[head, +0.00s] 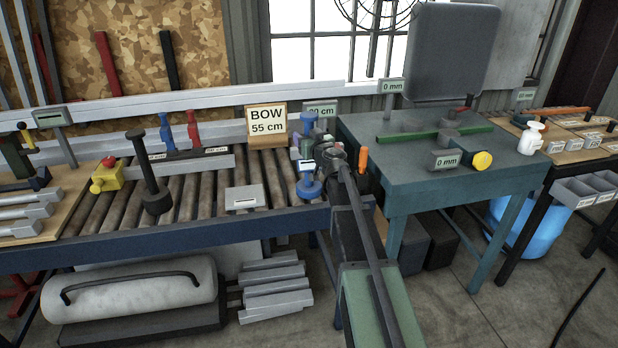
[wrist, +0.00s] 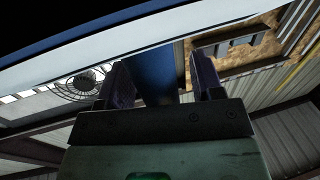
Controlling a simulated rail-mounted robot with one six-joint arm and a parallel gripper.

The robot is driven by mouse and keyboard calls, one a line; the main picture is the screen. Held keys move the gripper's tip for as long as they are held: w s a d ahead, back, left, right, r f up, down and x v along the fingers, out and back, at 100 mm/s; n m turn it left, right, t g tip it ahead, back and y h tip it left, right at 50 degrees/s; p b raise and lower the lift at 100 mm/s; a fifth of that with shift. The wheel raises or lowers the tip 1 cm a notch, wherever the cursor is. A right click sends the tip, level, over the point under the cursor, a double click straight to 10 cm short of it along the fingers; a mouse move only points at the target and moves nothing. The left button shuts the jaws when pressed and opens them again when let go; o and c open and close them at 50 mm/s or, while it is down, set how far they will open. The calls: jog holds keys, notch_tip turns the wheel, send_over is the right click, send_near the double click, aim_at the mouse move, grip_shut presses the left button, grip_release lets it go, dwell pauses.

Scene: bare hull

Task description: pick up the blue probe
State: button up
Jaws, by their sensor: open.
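A slim blue upright piece, which I take to be the blue probe (head: 167,133), stands on a dark labelled bar (head: 205,152) at the back of the roller bed in the head view. A red upright of like shape (head: 193,131) stands just right of it. My gripper (wrist: 158,66) is open in the wrist view, with its two dark purple fingers apart. A blue surface (wrist: 155,75) shows between the fingers; I cannot tell what it is or whether it touches them. In the head view my arm's end is right of the probe, and the fingers cannot be made out.
A black post on a round base (head: 155,200) stands in front of the bar. A yellow block with a red knob (head: 107,175) is to its left. A grey block (head: 245,198) lies on the rollers (head: 208,200). A BOW sign (head: 267,120) stands behind. A teal table (head: 440,180) is at right.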

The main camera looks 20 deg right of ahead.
jog(key=shift+w, duration=0.2)
jog(key=shift+c, duration=0.4)
grip_shut()
jog(key=shift+r, duration=0.1)
